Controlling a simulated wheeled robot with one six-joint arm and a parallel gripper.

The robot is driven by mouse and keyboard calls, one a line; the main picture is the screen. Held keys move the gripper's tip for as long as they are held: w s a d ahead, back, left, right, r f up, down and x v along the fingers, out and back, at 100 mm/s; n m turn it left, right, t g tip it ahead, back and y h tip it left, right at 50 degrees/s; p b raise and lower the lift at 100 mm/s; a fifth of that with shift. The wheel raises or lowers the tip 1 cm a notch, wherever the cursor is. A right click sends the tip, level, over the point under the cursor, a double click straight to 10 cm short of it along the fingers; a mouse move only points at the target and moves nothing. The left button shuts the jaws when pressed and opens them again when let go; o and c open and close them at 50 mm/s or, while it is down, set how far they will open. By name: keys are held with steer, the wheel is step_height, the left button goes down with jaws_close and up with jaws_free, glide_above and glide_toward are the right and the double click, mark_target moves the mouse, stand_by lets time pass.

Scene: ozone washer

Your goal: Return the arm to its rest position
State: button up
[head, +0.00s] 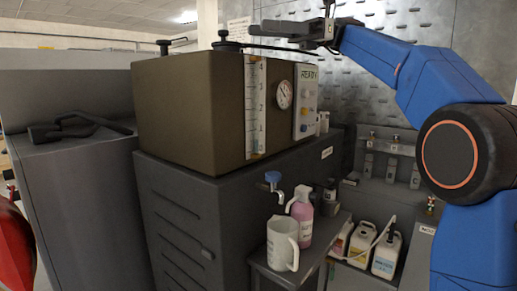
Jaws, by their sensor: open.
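My blue arm (440,85) reaches in from the right, bent at a large dark joint with an orange ring. My gripper (272,32) is at its far end, pointing left above the washer's top right. It is open, and I see nothing held in it. The washer (190,115) is a brown box with a level scale (255,108), a round gauge (284,95) and a control panel (306,103) reading READY. A dark knob (227,42) on its top is just left of the gripper. I cannot tell whether they touch.
The washer sits on a dark cabinet (185,210). A blue-handled tap (274,180) is above a jug (282,243) beside a pink spray bottle (301,216) on a small stand. White jugs (386,254) stand on a low shelf at right. A grey cabinet (80,205) is at left.

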steer(key=s+d+f+t+h, duration=0.2)
steer(key=s+f+t, duration=0.1)
steer(key=f, duration=0.6)
steer(key=s+d+f+n+t+h, duration=0.1)
steer(key=s+d+f+t+h, duration=0.15)
steer(key=f, duration=0.55)
steer(key=s+d+f+t+h, duration=0.1)
steer(key=s+d+f+t, duration=0.2)
steer(key=f, duration=0.6)
steer(key=s+d+f+n+t+h, duration=0.1)
steer(key=s+d+f+n+h, duration=0.2)
steer(key=s+d+f, duration=0.3)
steer(key=s+d+f+n+t+h, duration=0.1)
steer(key=s+d+f+n+h, duration=0.3)
steer(key=f, duration=1.2)
steer(key=s+d+f+n+t+h, duration=0.2)
steer(key=s+d+f+n+h, duration=0.1)
steer(key=s+d+f, duration=0.5)
step_height(320, 180, down, 3)
steer(key=shift+s+d+n, duration=0.15)
steer(key=shift+d+n, duration=0.55)
